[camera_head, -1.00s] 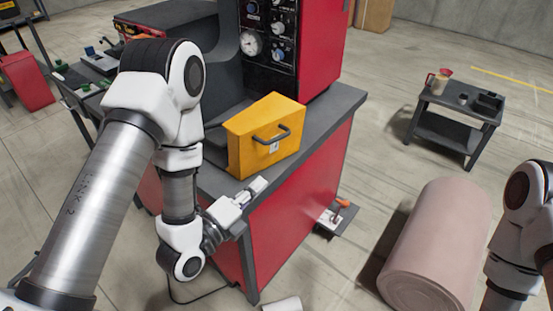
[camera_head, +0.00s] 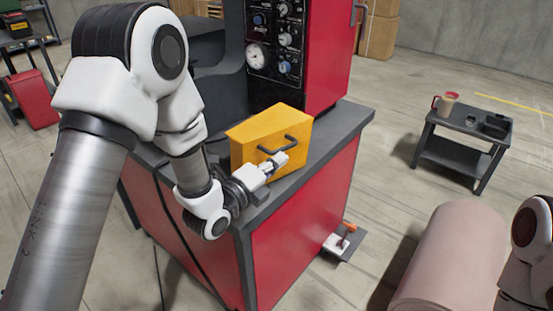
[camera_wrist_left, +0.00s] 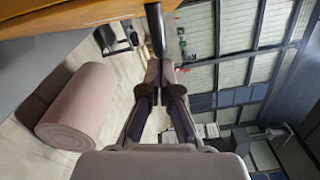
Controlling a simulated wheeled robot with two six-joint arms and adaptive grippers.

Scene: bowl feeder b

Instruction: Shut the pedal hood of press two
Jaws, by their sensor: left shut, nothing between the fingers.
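A yellow box-shaped cover (camera_head: 262,135) with a black bar handle (camera_head: 279,148) stands on the grey bench top of the red press. My left gripper (camera_head: 282,158) is shut and empty, right by the handle on the cover's front. In the left wrist view the shut fingertips (camera_wrist_left: 160,68) point at the dark handle end (camera_wrist_left: 155,30); I cannot tell if they touch. A small pedal unit (camera_head: 342,242) with an orange part sits on the floor beside the press; whether its hood is open is too small to tell. My right gripper is out of view.
The press's control panel (camera_head: 272,40) rises behind the cover. A pink roll (camera_head: 450,258) lies on the floor at right, also in the wrist view (camera_wrist_left: 75,108). A dark side table (camera_head: 455,150) holds a jug. Open floor lies between it and the press.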

